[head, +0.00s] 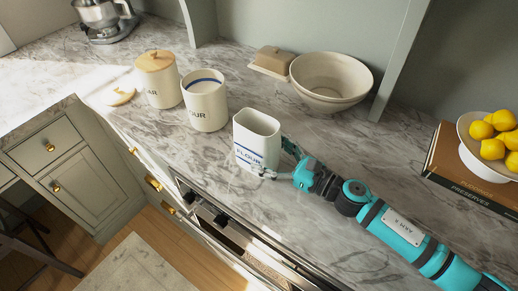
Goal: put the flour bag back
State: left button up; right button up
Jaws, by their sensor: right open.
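The flour bag (256,138), white with blue "FLOUR" lettering, stands upright on the marble counter near its front edge. To its left is an open cream canister (207,108) whose visible letters end in "OUR", with a blue band inside its rim. My right gripper (278,161) is open at the bag's lower right. One finger is in front of the bag's lower face and the other is at its right side. I cannot tell whether they touch it. My left gripper is not in view.
A wooden-lidded canister (160,83) stands left of the open one, with a pale round lid-like piece (121,96) beside it. Behind are a butter dish (272,60) and a large bowl (329,77). A lemon bowl (480,148) sits on books at right. An oven is below the front edge.

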jog(key=b+v, duration=0.2)
jog(key=v, duration=0.5)
jog(key=shift+f, duration=0.15)
jog(key=shift+s+d+r, duration=0.2)
jog(key=shift+s+d, duration=0.1)
jog(key=shift+d, duration=0.1)
